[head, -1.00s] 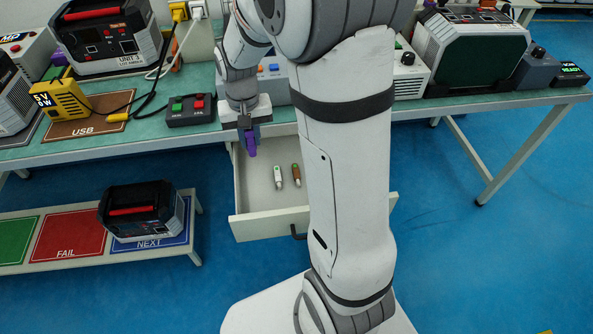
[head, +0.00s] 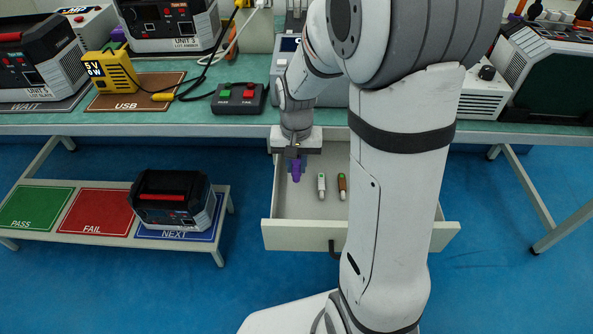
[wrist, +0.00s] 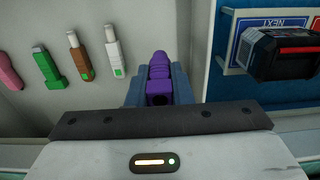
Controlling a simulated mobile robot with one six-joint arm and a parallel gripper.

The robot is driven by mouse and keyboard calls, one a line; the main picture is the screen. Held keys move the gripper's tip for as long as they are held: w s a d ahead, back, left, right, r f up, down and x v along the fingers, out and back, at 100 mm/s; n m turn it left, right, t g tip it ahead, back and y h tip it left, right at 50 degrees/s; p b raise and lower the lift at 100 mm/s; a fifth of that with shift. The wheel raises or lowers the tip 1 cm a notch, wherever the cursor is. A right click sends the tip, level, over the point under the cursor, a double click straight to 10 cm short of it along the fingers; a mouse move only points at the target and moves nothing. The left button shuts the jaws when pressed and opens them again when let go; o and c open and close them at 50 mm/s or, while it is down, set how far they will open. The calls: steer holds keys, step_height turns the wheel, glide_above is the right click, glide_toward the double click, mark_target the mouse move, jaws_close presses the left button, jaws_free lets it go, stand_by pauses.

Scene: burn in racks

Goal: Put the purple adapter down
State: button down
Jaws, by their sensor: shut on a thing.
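My gripper (head: 296,165) is shut on the purple adapter (head: 296,173) and holds it over the left part of the open drawer (head: 300,234). In the wrist view the purple adapter (wrist: 159,75) sits between the blue-grey fingers, its tip pointing away from the gripper. I cannot tell whether it touches the drawer floor. To its right in the drawer lie a white-and-green adapter (head: 321,184) and a brown adapter (head: 342,186). The wrist view also shows a green adapter (wrist: 48,70) and a pink one (wrist: 9,72), which my arm hides in the head view.
The bench (head: 150,124) stands behind the drawer, with a red-and-green button box (head: 238,97) and a yellow meter (head: 110,77). A low shelf with PASS, FAIL and NEXT mats is at left; a black unit (head: 172,199) sits on NEXT. My arm covers the drawer's right part.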

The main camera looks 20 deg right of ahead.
steer(key=shift+f, duration=1.15)
steer(key=shift+f+b, duration=0.25)
steer(key=shift+b, duration=0.1)
steer(key=c, duration=1.3)
jaws_free()
steer(key=shift+r, duration=0.1)
step_height(320, 180, up, 12)
steer(key=p, duration=0.3)
steer(key=shift+r, duration=0.1)
steer(key=s+r+n+t, duration=0.1)
steer(key=s+r+n, duration=0.1)
steer(key=s, duration=1.2)
steer(key=shift+s+r+n+t, duration=0.3)
steer(key=shift+n+t, duration=0.1)
steer(key=shift+n, duration=0.4)
